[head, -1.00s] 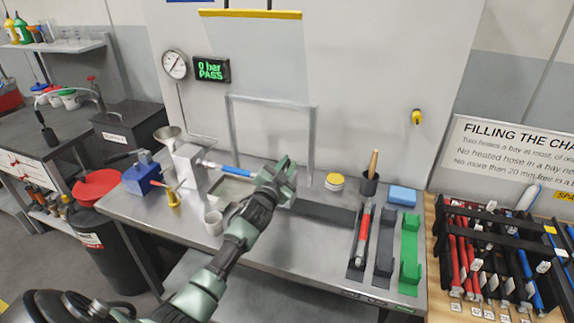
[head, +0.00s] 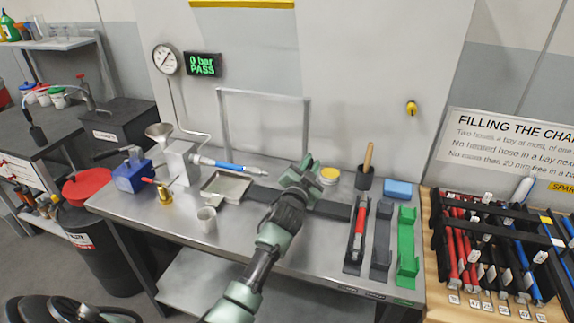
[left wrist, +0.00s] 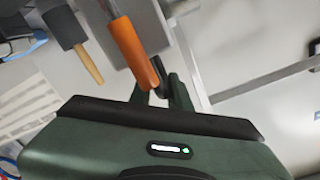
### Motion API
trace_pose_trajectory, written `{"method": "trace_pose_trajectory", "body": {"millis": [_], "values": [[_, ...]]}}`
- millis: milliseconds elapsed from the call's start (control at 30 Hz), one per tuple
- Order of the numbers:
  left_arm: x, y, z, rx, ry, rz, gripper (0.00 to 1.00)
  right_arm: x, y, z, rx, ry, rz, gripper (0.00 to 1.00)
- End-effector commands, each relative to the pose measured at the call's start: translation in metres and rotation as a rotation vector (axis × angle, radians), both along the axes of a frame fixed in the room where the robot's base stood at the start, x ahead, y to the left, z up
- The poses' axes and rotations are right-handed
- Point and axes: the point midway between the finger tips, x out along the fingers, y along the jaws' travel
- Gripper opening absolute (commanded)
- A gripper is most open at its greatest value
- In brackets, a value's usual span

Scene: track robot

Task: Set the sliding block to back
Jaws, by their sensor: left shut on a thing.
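My left gripper (head: 302,172) is over the dark rail (head: 262,195) on the steel bench. In the left wrist view its fingers (left wrist: 163,90) are closed at the lower end of an orange handle (left wrist: 135,48). The handle appears to belong to the sliding block. The block itself is hidden behind my gripper in the head view. The rail shows on both sides of my gripper. A blue hose (head: 225,165) reaches from the grey block (head: 181,163) at left; its free end is left of my gripper, apart from it. My right gripper is not in view.
A grey frame (head: 223,120) stands behind the rail. A red hose (head: 359,232) lies in a black cradle.

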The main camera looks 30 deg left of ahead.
Motion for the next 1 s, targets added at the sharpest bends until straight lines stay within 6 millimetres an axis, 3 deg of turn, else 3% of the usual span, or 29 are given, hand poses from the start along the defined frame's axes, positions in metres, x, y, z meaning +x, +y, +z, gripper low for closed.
{"method": "trace_pose_trajectory", "body": {"millis": [33,200,567,600,633,1000], "values": [[0.004,-0.016,-0.002,-0.004,-0.008,-0.004,0.00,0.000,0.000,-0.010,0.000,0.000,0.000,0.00],[0.010,-0.042,0.001,0.000,-0.006,-0.002,0.00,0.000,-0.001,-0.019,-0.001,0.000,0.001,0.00],[0.011,-0.047,0.003,0.004,-0.004,-0.002,0.00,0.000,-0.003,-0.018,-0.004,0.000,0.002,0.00],[0.011,-0.046,0.003,0.004,-0.004,-0.002,0.23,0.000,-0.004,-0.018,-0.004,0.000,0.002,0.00],[0.011,-0.046,0.003,0.004,-0.004,-0.002,0.32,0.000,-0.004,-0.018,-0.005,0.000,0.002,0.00],[0.008,-0.046,0.000,0.001,0.000,-0.001,0.33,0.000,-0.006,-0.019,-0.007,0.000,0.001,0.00]]}}
